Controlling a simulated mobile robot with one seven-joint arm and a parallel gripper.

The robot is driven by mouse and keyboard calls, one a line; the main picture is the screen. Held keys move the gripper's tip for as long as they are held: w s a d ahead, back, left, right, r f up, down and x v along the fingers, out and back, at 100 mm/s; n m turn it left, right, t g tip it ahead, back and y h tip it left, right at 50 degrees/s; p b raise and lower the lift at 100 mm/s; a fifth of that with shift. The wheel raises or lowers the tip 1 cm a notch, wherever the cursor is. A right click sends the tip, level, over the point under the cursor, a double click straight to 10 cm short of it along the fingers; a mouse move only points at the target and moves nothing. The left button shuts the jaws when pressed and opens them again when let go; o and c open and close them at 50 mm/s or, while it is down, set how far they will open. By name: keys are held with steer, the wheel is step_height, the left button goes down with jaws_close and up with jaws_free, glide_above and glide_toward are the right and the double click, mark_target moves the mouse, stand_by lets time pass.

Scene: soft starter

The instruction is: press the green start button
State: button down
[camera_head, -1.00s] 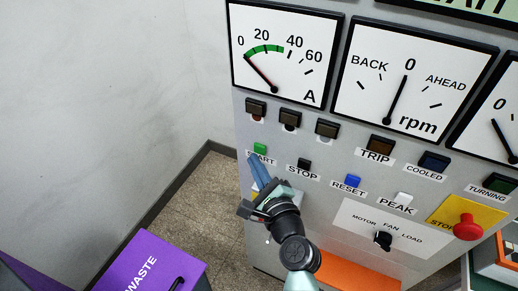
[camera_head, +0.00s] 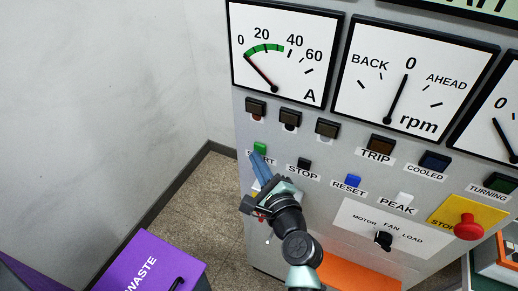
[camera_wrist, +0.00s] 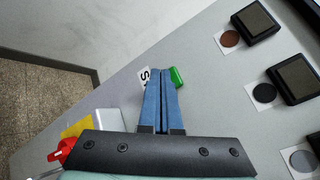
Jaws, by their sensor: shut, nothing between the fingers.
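The green start button (camera_head: 260,148) is on the grey panel's left side, below the ammeter. Its START label is partly hidden behind my fingers. My gripper (camera_head: 255,158) has its blue fingers shut and empty, with the tips just below the button in the head view. In the wrist view the green button (camera_wrist: 177,77) shows just right of the fingertips (camera_wrist: 161,72). Part of the button may be hidden by the fingers, and I cannot tell whether they touch it.
To the right on the panel are the black STOP button (camera_head: 304,164), the blue RESET button (camera_head: 353,181), the white PEAK button (camera_head: 404,197) and a red mushroom stop (camera_head: 468,227). Dark square lamps (camera_head: 290,118) sit above. A purple waste bin (camera_head: 150,265) stands at the lower left.

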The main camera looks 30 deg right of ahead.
steer(key=shift+w+d, duration=0.25)
steer(key=shift+d, duration=0.1)
stand_by(0.6)
stand_by(0.3)
steer(key=shift+s+a, duration=0.55)
steer(key=shift+a, duration=0.15)
steer(key=s+a+p, duration=0.1)
steer(key=a, duration=0.1)
steer(key=s+a+p, duration=0.1)
steer(key=s+a, duration=0.1)
stand_by(0.3)
stand_by(0.7)
